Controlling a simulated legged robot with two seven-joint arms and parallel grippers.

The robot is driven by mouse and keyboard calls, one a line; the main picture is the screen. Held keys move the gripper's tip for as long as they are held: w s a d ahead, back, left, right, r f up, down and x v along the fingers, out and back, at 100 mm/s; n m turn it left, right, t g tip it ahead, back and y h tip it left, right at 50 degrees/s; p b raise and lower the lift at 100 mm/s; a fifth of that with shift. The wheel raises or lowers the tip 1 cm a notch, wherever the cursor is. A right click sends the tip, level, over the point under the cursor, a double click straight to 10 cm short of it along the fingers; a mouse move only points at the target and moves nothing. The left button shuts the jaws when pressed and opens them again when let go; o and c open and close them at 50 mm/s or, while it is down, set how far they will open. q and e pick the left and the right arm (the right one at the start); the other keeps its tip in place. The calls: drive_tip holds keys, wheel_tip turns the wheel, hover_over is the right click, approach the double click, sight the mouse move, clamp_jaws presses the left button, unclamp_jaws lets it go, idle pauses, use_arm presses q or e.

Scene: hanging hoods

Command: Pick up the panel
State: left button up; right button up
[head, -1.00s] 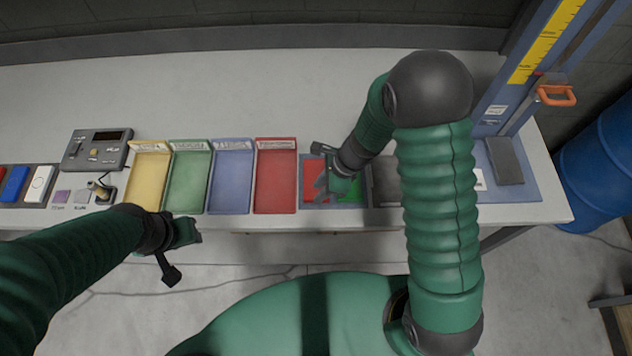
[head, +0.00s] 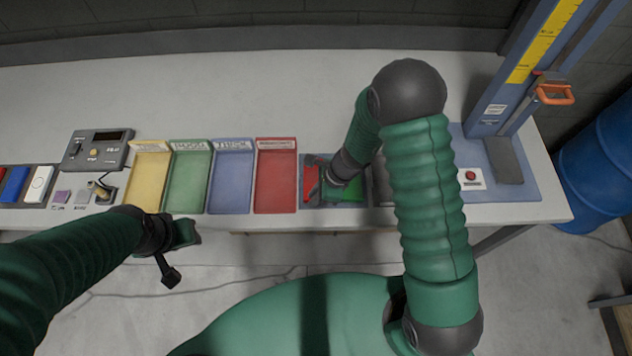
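A flat panel with a red part (head: 308,188) and a green part (head: 345,190) lies at the front of the table, right of the red tray. My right gripper (head: 314,178) is over its red part, with the fingers spread and pointing left. I see nothing between them; whether they touch the panel I cannot tell. My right arm hides much of this area, including most of a dark grey plate (head: 383,185) beside the green part. My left gripper (head: 184,254) is open and empty in front of the table edge.
Yellow (head: 149,178), green (head: 188,180), blue (head: 231,180) and red (head: 275,180) trays stand in a row to the left. A grey control box (head: 97,149) is farther left. A blue press stand (head: 510,95) and a red button (head: 470,177) are at right. The table's back is clear.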

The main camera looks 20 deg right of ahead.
clamp_jaws()
idle(1.3)
